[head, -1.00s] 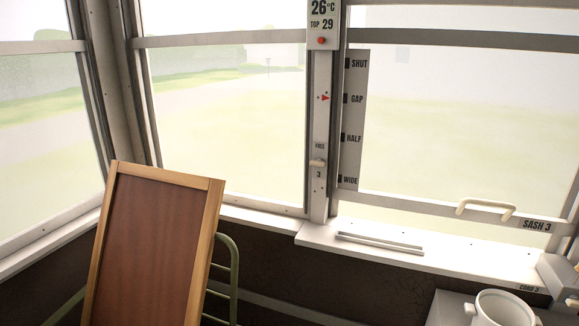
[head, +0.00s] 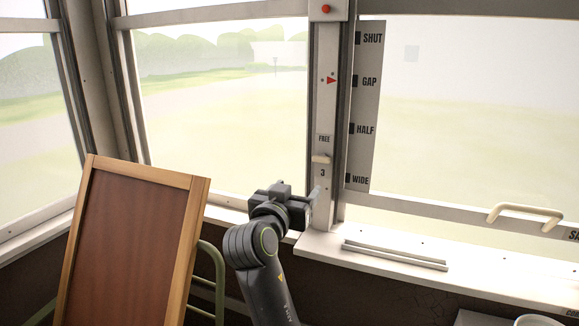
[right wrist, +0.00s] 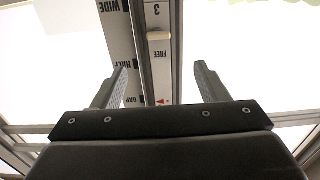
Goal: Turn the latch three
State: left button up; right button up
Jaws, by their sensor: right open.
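Latch three (head: 321,159) is a small cream lever on the white window post, between the word FREE above and the number 3 below. It lies level across the post. In the right wrist view the picture is upside down, and the latch (right wrist: 159,36) shows beyond the fingers, near the top. My right gripper (head: 314,205) is in front of the post, a little below the latch. Its two fingers (right wrist: 161,78) are spread apart with nothing between them, and it does not touch the latch. My left gripper is not in view.
A scale plate (head: 363,110) reads SHUT, GAP, HALF and WIDE right of the post. A sash with a cream handle (head: 525,213) is at right. A white sill (head: 465,268) runs below. A wood-framed brown panel (head: 130,245) leans at left, beside a green metal frame (head: 208,275).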

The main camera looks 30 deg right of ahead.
jog(key=p, duration=0.3)
send_near(320, 160)
jog(key=x, duration=0.8)
jog(key=shift+w+d, duration=0.1)
jog(key=shift+d, duration=0.05)
jog(key=shift+w+d, duration=0.35)
jog(key=shift+d, duration=0.05)
jog(key=c, duration=1)
